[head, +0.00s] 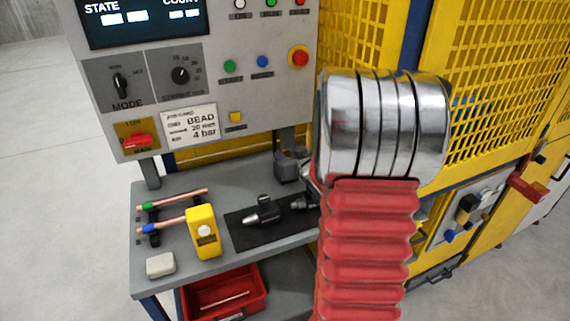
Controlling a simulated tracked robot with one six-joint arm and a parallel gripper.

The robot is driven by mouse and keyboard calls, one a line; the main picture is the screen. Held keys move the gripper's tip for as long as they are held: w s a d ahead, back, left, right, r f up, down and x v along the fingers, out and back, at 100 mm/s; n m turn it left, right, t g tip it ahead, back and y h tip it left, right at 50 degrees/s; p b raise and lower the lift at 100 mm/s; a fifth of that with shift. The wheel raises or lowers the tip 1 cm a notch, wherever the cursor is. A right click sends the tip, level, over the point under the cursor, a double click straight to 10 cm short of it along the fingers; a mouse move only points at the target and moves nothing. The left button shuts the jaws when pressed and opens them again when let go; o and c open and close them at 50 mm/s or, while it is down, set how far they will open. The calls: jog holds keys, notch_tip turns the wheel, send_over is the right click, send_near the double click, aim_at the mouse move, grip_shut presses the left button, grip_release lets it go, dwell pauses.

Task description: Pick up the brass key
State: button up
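I cannot make out a brass key in the head view. My arm, with red bellows and a ribbed silver section, fills the right of centre and hides part of the bench and the yellow guard behind it.
A grey bench (185,270) carries copper tubes (178,199), a yellow box (203,232) with a white button, a pale block (160,265) and dark tooling (266,214) on a black mat. A red bin (205,298) is below. Yellow mesh guarding (500,60) stands right. Floor at left is clear.

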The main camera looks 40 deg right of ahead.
grip_shut()
notch_tip(320, 180, up, 10)
jog(key=shift+r, duration=0.1)
dwell(0.7)
dwell(0.4)
